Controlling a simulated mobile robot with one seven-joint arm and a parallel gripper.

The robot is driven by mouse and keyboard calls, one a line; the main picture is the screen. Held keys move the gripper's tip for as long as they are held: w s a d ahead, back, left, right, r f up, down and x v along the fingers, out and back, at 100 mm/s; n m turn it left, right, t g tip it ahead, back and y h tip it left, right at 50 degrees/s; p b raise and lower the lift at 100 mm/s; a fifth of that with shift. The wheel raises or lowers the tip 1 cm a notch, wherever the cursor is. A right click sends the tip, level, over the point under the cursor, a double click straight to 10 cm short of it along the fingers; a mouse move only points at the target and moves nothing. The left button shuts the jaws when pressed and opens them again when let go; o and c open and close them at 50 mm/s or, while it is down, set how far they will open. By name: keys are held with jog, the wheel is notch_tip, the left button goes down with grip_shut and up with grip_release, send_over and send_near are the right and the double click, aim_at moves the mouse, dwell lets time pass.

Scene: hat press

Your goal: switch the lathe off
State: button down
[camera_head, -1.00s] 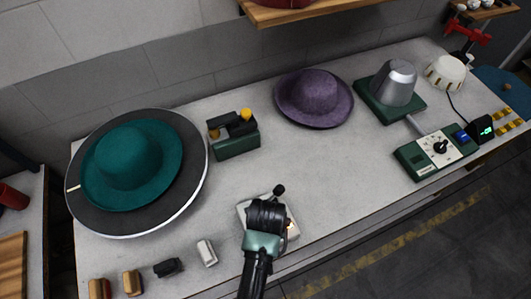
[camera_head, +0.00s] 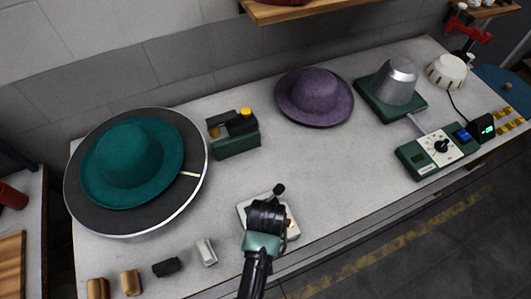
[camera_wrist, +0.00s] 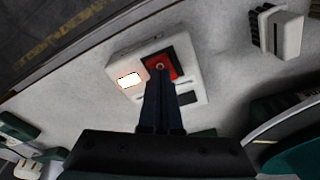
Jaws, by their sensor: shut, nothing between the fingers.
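A pale control box (camera_head: 293,231) sits near the table's front edge, mostly covered by my arm. In the wrist view the box (camera_wrist: 193,57) has a red switch patch (camera_wrist: 174,64), a dark slot and a bright lit panel (camera_wrist: 129,80). My gripper (camera_wrist: 160,80) is shut and empty, its fingertips over the red patch; I cannot tell whether they touch it. In the head view my arm's end hides the fingertips. The lathe's dark round plate (camera_head: 85,205) with a pale rim stands at the left, bearing a teal hat (camera_head: 130,165). A pale mark (camera_head: 189,174) shows on the plate's right.
Several small blocks, including a white one (camera_head: 206,252), lie along the front left. A green holder (camera_head: 235,145) and a purple hat (camera_head: 314,96) stand behind. A metal cone press (camera_head: 397,82) and a green dial box (camera_head: 425,162) are at right. The table's middle right is clear.

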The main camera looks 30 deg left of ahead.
jog(key=shift+f+b, duration=0.4)
jog(key=shift+f, duration=0.25)
dwell(0.3)
notch_tip(320, 180, up, 7)
jog(key=p, duration=0.7)
jog(key=shift+r+p, duration=0.1)
jog(key=shift+p, duration=0.2)
